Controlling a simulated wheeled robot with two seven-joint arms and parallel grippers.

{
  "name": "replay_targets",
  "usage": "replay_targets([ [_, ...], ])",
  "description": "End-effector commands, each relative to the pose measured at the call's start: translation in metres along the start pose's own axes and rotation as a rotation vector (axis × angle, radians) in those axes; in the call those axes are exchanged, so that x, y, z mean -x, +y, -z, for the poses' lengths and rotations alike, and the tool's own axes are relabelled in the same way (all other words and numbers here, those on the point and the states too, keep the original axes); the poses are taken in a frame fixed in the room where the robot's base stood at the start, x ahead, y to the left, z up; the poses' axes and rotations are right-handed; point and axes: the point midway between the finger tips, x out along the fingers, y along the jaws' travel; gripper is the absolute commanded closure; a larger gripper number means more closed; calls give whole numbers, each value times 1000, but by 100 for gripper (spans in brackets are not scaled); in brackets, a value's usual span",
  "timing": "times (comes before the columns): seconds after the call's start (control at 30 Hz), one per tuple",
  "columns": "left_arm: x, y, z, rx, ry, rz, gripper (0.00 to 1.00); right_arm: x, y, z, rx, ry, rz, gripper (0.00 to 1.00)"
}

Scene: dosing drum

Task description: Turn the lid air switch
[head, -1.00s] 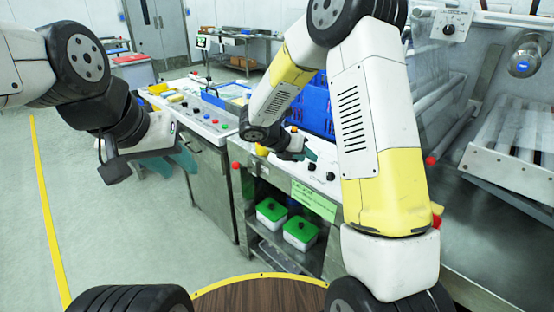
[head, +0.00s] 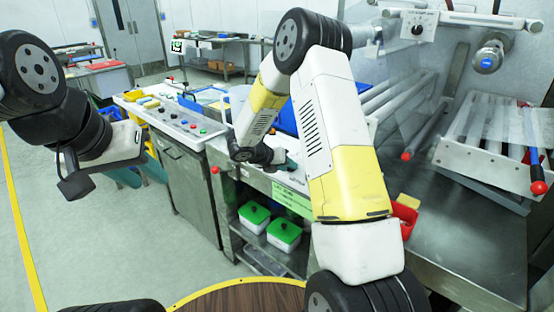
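A white switch box (head: 410,22) with a black rotary knob (head: 417,30) is on the machine at the top right; its lettering is too small to read, so I cannot tell if it is the lid air switch. My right gripper (head: 289,166) is over the white worktop in the middle, low and left of that box. It is largely hidden behind my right arm, and its fingertips are unclear.
A control panel with coloured buttons (head: 180,119) stands left of centre. Blue crates (head: 287,117) sit behind my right arm. Green-lidded tubs (head: 284,233) stand on the shelf below. A red bin (head: 405,215) and red-tipped handles (head: 538,187) are at the right.

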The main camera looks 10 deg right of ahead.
Motion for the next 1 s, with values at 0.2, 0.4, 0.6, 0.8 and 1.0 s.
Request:
replay_targets([
  [0.2, 0, 0, 0, 0, 0, 0, 64, 0, 0, 0, 0, 0, 0, 98],
  [0.4, 0, 0, 0, 0, 0, 0, 64, 0, 0, 0, -3, 0, 0, 100],
  [0.6, 0, 0, 0, 0, 0, 0, 64, 1, 0, 0, -42, -1, -5, 100],
  [0.8, 0, 0, 0, 0, 0, 0, 64, 1, 0, 0, -151, -1, -17, 100],
  [1.0, 0, 0, 0, 0, 0, 0, 64, 1, -1, 0, -323, -1, -34, 100],
])
